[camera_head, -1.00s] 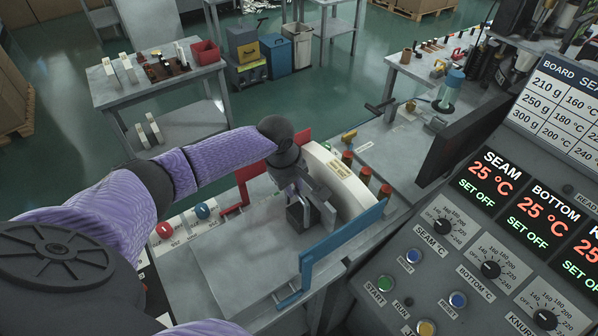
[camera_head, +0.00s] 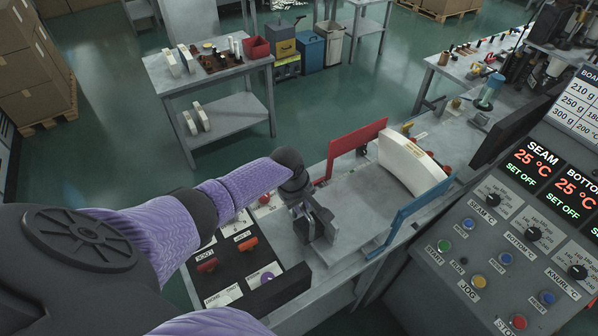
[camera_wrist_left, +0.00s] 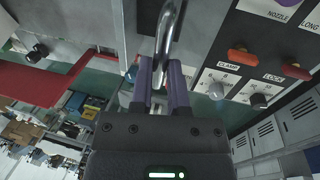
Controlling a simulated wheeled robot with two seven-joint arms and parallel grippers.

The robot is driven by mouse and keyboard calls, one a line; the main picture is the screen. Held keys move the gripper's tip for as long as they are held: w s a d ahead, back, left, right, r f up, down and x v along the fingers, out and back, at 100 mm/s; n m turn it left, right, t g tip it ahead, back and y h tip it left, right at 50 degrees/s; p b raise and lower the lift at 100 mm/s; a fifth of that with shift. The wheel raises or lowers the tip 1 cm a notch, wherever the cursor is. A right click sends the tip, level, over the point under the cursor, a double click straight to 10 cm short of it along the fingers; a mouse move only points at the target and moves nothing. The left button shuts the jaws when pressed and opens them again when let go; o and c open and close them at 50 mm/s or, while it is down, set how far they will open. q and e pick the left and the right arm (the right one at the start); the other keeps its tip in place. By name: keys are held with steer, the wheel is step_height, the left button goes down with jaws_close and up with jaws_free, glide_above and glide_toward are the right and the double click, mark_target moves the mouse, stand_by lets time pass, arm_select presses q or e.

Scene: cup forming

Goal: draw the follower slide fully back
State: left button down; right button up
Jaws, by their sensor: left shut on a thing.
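My left gripper (camera_head: 306,208) is at the near-left part of the grey metal bed in the head view. In the left wrist view my left gripper (camera_wrist_left: 164,82) has its two purple-sided fingers closed on a shiny bent metal handle (camera_wrist_left: 168,30). The follower slide (camera_head: 327,229), a dark and grey block, sits on the bed just under the gripper and is partly hidden by it. A stretch of bare bed (camera_head: 362,195) separates it from the white curved stack (camera_head: 408,163). My right gripper is not in view.
A red guard (camera_head: 357,139) stands behind the bed and a blue guard (camera_head: 410,213) at its front right. A dark panel (camera_head: 240,262) with red levers lies left of the slide. The control console (camera_head: 490,245) fills the right.

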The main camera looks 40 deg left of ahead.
arm_select(q)
steer(key=shift+s+a, duration=0.1)
steer(key=shift+s, duration=0.05)
steer(key=c, duration=0.8)
jaws_free()
steer(key=shift+s, duration=0.1)
steer(key=shift+o, duration=0.9)
steer(key=shift+s+a, duration=0.1)
